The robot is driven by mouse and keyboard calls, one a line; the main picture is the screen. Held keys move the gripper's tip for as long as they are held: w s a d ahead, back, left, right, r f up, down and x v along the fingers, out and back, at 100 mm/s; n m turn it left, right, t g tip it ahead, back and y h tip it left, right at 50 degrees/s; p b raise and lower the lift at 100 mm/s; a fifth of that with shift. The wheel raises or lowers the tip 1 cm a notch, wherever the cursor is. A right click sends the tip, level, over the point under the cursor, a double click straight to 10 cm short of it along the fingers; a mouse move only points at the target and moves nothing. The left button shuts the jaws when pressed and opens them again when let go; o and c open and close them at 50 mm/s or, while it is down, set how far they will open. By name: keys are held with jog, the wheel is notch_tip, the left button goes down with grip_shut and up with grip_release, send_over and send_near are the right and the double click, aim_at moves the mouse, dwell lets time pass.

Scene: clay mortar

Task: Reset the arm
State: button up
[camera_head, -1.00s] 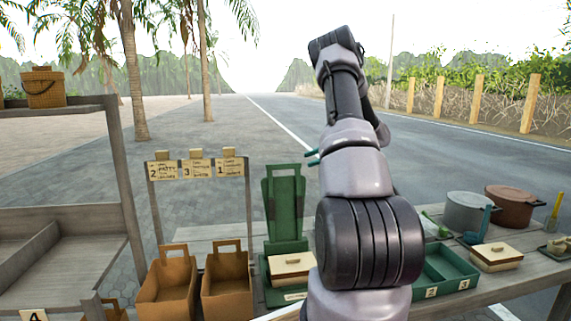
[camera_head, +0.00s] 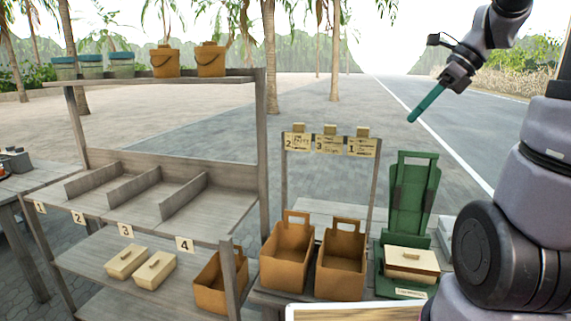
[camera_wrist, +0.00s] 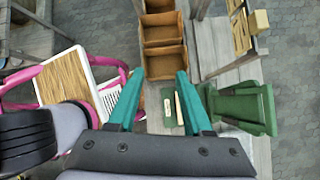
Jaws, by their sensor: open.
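My arm rises along the right side of the head view, with my gripper (camera_head: 425,103) at the upper right. It hangs in the air above the paved ground, its teal fingers pointing down and left. In the head view the fingers overlap, but in the wrist view my gripper (camera_wrist: 154,82) has its two teal fingers spread apart with nothing held between them. Below it in the wrist view are brown bins (camera_wrist: 163,45) and a green stand (camera_wrist: 240,108). The gripper touches nothing that I can see.
A wooden shelf (camera_head: 150,235) with numbered slots stands at left. Baskets (camera_head: 211,60) and jars sit on its top. Two brown bins (camera_head: 287,258), the green stand (camera_head: 415,200) and a lidded box (camera_head: 411,262) stand at centre right. Open air surrounds the gripper.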

jog(key=s+a+r+n+t+h, duration=0.1)
jog(key=s+a+n+t+h, duration=0.1)
jog(key=s+n, duration=0.3)
jog(key=s+a+r+n+t+h, duration=0.1)
jog(key=s+n, duration=0.4)
jog(key=n, duration=0.9)
jog(key=shift+s+a+r+n+t+h, duration=0.25)
jog(key=shift+a+r+n+t+h, duration=0.1)
jog(key=shift+a+t+h, duration=0.7)
